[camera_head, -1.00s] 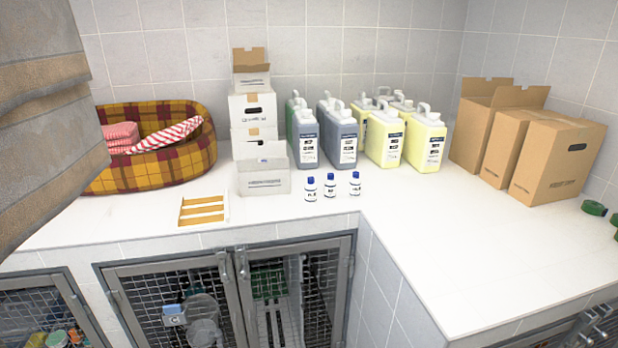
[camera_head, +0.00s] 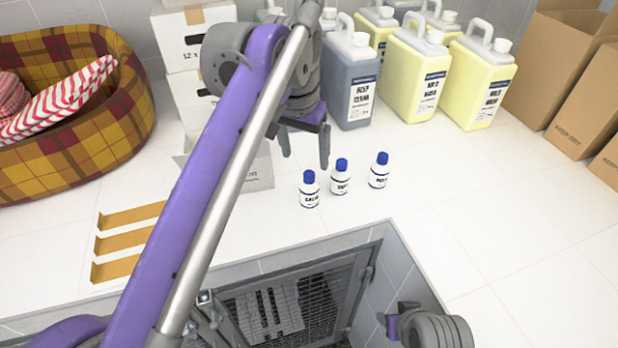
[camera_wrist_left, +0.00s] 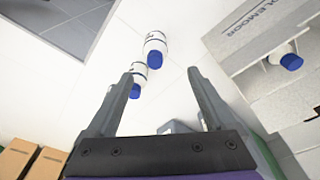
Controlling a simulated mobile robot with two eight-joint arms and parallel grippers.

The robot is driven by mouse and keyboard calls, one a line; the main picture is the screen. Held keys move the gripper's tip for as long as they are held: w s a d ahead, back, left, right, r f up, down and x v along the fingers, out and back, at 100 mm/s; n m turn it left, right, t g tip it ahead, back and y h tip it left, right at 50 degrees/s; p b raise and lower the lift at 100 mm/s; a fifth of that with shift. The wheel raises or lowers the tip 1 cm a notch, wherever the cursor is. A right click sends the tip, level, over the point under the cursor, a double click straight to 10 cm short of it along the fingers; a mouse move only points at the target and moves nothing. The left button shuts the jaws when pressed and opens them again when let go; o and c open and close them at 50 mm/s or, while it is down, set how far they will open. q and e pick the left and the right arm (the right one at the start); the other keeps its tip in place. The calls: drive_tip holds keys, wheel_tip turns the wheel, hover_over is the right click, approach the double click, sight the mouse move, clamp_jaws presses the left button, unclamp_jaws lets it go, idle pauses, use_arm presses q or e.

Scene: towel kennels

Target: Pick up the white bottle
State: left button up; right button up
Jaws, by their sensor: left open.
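Three small white bottles with blue caps stand upright in a row on the white counter: a left one (camera_head: 309,192), a middle one (camera_head: 341,179) and a right one (camera_head: 378,174). My left gripper (camera_head: 305,160) is open, fingers pointing down, above and behind the left bottle. In the left wrist view, two bottles (camera_wrist_left: 155,43) (camera_wrist_left: 139,72) show just beyond the open fingers (camera_wrist_left: 162,75), nearer the left finger. Nothing is between the fingers. Another white bottle with a blue cap (camera_wrist_left: 283,55) shows at the open white box. My right gripper is not in view.
White boxes (camera_head: 187,60) stand behind my left arm. Large grey (camera_head: 347,85) and yellow jugs (camera_head: 412,80) stand behind the bottles. A plaid pet bed (camera_head: 95,125) is at left, brown cartons (camera_head: 560,60) at right. The counter's front edge is close before the bottles.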

sight(310, 173)
use_arm(q)
drive_tip(key=shift+w+d+f, duration=0.2)
drive_tip(key=shift+w+d, duration=0.05)
drive_tip(key=shift+w, duration=0.05)
drive_tip(key=f, duration=0.3)
drive_tip(key=shift+s+d+f+b, duration=0.2)
drive_tip(key=shift+s+b, duration=0.2)
drive_tip(key=shift+w+f, duration=0.2)
drive_tip(key=shift+f, duration=0.45)
drive_tip(key=f, duration=0.5)
drive_tip(key=shift+w+d+b, duration=0.1)
drive_tip(key=shift+w+b, duration=0.1)
drive_tip(key=shift+b, duration=0.1)
clamp_jaws()
